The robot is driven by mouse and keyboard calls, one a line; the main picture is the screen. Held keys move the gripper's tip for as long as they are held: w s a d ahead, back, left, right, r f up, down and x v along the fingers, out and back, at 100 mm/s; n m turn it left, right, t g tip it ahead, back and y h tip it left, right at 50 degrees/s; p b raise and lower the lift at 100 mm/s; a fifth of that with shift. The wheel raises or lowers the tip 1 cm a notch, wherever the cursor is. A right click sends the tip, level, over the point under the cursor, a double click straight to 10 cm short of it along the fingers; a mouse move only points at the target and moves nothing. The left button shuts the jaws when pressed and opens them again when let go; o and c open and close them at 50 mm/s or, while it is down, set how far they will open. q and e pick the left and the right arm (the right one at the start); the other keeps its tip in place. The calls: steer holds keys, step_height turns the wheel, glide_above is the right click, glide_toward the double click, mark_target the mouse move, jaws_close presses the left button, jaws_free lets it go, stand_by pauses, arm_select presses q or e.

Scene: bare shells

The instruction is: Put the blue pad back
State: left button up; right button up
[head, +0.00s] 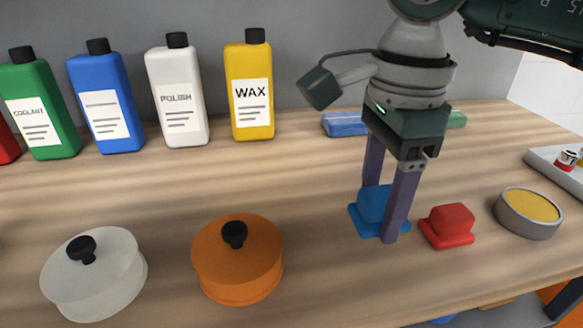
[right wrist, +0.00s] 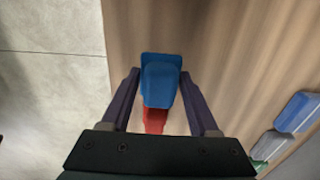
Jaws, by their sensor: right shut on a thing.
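The blue pad (head: 369,207) has a wide flat base and a raised grip block on top. It is at the right of the bench in the head view, just left of the red pad (head: 448,225). My right gripper (head: 383,212) points down over the blue pad and is shut on its block, one finger on each side. The right wrist view shows the blue pad (right wrist: 161,80) between the fingers, partly covering the red pad (right wrist: 154,121). Whether the blue pad's base touches the bench is hard to tell. My left gripper is in neither view.
A round tin with yellow content (head: 530,212) stands right of the red pad. An orange lidded pot (head: 237,275) and a white one (head: 92,282) stand at the front left. Several bottles, including the yellow wax bottle (head: 250,95), line the back. A blue block (head: 343,124) lies behind my gripper.

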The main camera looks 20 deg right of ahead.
mark_target(368, 248)
steer(key=shift+f, duration=2.2)
steer(key=shift+f, duration=0.15)
steer(key=o, duration=1.4)
steer(key=shift+o, duration=0.2)
